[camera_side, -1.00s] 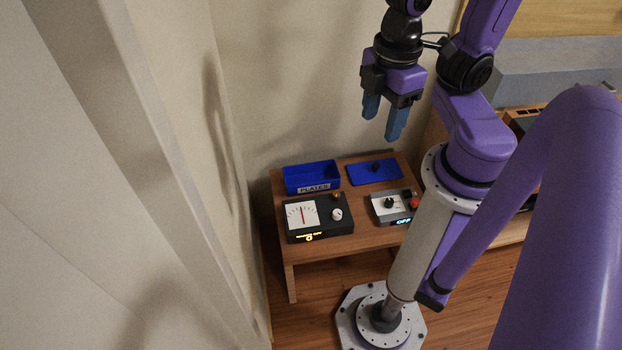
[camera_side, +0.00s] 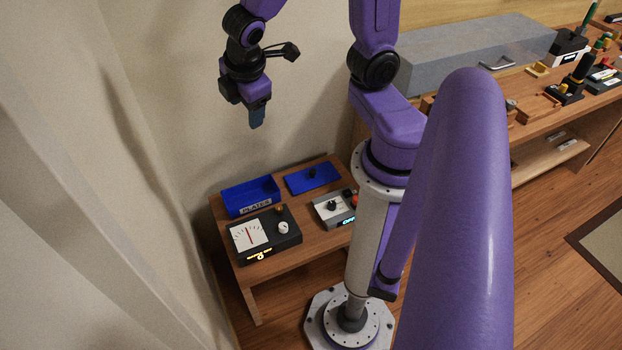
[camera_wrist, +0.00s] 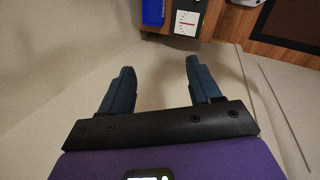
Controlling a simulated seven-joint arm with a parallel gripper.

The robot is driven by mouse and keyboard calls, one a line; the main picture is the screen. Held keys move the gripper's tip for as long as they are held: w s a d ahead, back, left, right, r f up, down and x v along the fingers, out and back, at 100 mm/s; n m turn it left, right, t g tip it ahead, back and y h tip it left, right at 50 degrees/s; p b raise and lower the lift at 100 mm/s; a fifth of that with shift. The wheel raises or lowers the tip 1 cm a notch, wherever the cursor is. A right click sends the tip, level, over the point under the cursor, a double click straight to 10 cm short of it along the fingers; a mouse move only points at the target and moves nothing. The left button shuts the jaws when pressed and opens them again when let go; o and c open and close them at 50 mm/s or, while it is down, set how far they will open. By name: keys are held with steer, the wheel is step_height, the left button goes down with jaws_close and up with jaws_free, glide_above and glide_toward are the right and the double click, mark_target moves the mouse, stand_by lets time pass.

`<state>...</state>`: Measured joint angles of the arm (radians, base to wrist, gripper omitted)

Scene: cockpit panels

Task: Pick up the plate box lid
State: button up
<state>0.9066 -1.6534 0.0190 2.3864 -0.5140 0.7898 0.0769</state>
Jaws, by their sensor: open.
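The plate box lid (camera_side: 312,179) is a flat blue panel with a small dark knob. It lies on the small wooden table, right of the open blue plate box (camera_side: 250,196), which has a "PLATES" label. My gripper (camera_side: 257,118) is high above the table, over the box side, well apart from the lid. In the wrist view its two blue fingers (camera_wrist: 156,80) are spread with nothing between them. The wrist view shows the blue box (camera_wrist: 153,12) at the top edge; I cannot make out the lid there.
A black meter box (camera_side: 264,235) and a grey switch box (camera_side: 334,208) marked "OFF" stand at the table's front. A pale wall rises behind and left of the wooden table (camera_side: 282,262). A workbench with tools (camera_side: 575,85) stands at the right.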

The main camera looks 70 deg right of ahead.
steer(key=w+d+f+n+h, duration=0.1)
steer(key=w+d+f+h, duration=0.1)
steer(key=w+d+f, duration=0.7)
steer(key=w+d+f+n+h, duration=0.15)
steer(key=w+d+f, duration=0.35)
steer(key=d, duration=0.7)
steer(key=n+g+y, duration=0.3)
steer(key=n+y, duration=0.1)
steer(key=y, duration=0.1)
glide_toward(313, 171)
step_height(313, 171, down, 3)
steer(key=shift+f+m, duration=0.1)
steer(key=shift+m, duration=0.15)
steer(key=shift+d+f, duration=0.2)
steer(key=shift+f, duration=0.7)
steer(key=shift+d+f, duration=0.15)
steer(key=shift+f, duration=0.7)
steer(key=shift+d+f, duration=0.2)
steer(key=shift+f, duration=0.7)
